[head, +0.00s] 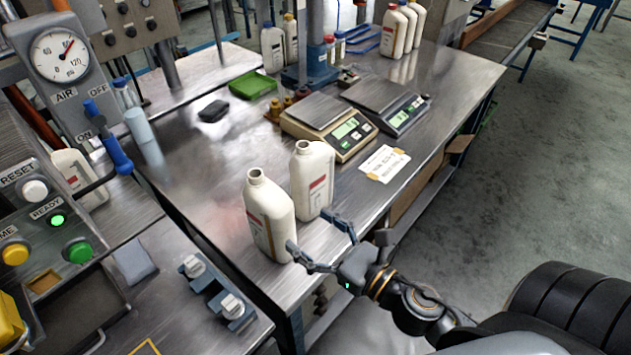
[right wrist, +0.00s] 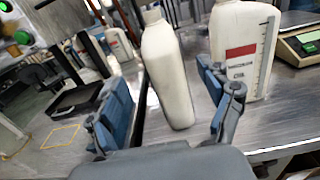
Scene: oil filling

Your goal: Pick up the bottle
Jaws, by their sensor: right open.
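Two uncapped white bottles with red labels stand upright at the near corner of the metal table (head: 225,165). The nearer bottle (head: 268,217) is in front and to the left of the second bottle (head: 312,180). My right gripper (head: 318,243) is open, its fingers pointing at the bottles from the right. In the right wrist view, the nearer bottle (right wrist: 168,75) shows between the spread fingers (right wrist: 165,115), and the second bottle (right wrist: 242,52) stands behind the right finger. I cannot tell whether a finger touches a bottle. My left gripper is not in view.
Two scales (head: 330,124) and a paper note (head: 384,163) lie beyond the bottles. More capped bottles (head: 398,30) stand at the back. A control panel (head: 45,215) with buttons and a gauge is on the left. The table's middle left is mostly clear.

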